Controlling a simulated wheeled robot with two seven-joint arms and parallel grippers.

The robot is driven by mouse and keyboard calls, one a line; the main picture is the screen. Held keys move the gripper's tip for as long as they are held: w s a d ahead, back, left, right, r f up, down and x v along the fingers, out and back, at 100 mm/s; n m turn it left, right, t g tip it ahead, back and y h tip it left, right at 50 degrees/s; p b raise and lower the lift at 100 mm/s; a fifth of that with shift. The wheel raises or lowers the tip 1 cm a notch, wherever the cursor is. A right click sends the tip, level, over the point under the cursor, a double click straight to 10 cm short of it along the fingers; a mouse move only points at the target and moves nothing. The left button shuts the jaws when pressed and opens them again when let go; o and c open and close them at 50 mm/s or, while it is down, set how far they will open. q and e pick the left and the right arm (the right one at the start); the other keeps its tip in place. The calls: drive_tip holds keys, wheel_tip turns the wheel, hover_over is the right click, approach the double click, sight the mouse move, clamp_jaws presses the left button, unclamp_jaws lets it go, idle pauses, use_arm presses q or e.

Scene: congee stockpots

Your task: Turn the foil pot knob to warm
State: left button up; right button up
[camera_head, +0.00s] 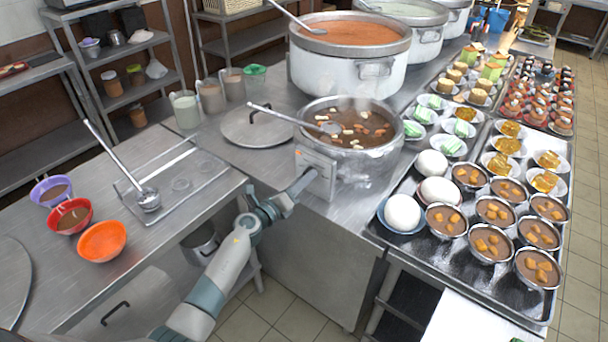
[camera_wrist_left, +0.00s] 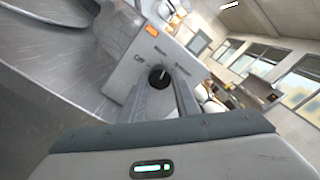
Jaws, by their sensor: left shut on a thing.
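The foil pot (camera_head: 352,165) is a steel pot of dark brown soup with light pieces, with a ladle in it. Its pale control box (camera_head: 315,174) stands on its front left side. In the left wrist view the black round knob (camera_wrist_left: 159,76) is on the control box panel (camera_wrist_left: 132,70), among small dark labels too blurred to read and an orange patch. My left gripper (camera_head: 303,182) is at the box front in the head view. In the left wrist view its fingers (camera_wrist_left: 166,84) are closed around the knob. The knob is hidden in the head view. My right gripper is out of view.
A flat steel lid (camera_head: 257,127) lies left of the pot. A larger pot of orange soup (camera_head: 349,62) stands behind. Trays of bowls and desserts (camera_head: 480,180) fill the right side. Colored bowls (camera_head: 102,240) and a ladle (camera_head: 148,197) are on the left counter.

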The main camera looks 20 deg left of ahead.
use_arm(q)
drive_tip(key=shift+n+p, duration=0.5)
drive_tip(key=shift+n, duration=0.7)
drive_tip(key=o, duration=1)
drive_tip(key=shift+o, duration=0.2)
drive_tip(key=shift+s, duration=0.2)
drive_tip(key=b+v, duration=0.1)
drive_tip(key=v, duration=1.6)
drive_tip(key=shift+a, duration=0.1)
